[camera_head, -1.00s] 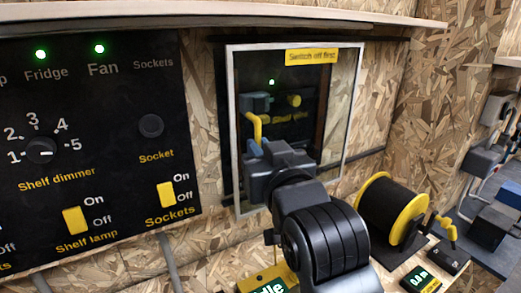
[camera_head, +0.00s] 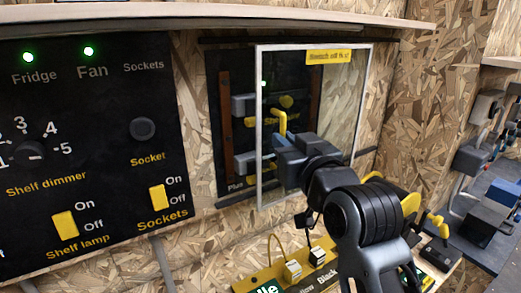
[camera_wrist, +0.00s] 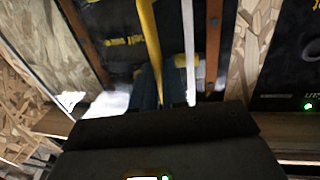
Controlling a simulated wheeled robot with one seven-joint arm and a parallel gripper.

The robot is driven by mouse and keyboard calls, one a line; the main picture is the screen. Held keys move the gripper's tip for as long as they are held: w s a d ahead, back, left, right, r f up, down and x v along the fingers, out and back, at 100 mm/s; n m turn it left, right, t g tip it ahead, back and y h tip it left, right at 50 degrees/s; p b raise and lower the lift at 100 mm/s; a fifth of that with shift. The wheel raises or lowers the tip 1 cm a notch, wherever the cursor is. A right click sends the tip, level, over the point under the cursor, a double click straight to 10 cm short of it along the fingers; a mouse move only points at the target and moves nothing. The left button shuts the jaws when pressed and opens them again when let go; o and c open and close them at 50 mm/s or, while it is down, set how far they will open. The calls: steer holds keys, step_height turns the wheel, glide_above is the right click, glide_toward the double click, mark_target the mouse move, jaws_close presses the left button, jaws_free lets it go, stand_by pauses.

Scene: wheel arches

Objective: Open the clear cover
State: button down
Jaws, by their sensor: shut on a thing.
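The clear cover (camera_head: 345,98) is a see-through pane in a pale frame with a yellow label at its top. It stands in front of a black panel (camera_head: 231,70), whose left part is uncovered. A yellow upright handle (camera_head: 281,122) shows at the cover's left part, and also in the wrist view (camera_wrist: 149,38). My gripper (camera_head: 284,143) is shut on the handle's lower part. Its blue fingertips (camera_wrist: 150,88) meet around it in the wrist view. The exact grip is partly hidden by my wrist.
A black switch panel (camera_head: 100,160) with yellow switches is at the left. Below the cover is a yellow-edged board (camera_head: 260,278) with small terminals. A reel with yellow parts (camera_head: 408,203) sits behind my arm. A wooden shelf (camera_head: 220,18) runs above.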

steer(key=b, duration=0.7)
glide_toward(348, 116)
steer(key=w+a, duration=0.1)
steer(key=w, duration=0.1)
steer(key=w+a, duration=0.1)
steer(key=a, duration=0.1)
steer(key=shift+w, duration=0.4)
steer(key=shift+w+d, duration=0.4)
steer(key=shift+d, duration=0.2)
steer(key=c, duration=1.2)
jaws_free()
steer(key=shift+o, duration=0.2)
steer(key=v, duration=0.7)
steer(key=shift+s+b, duration=0.35)
steer(key=shift+b, duration=0.05)
steer(key=shift+d, duration=0.15)
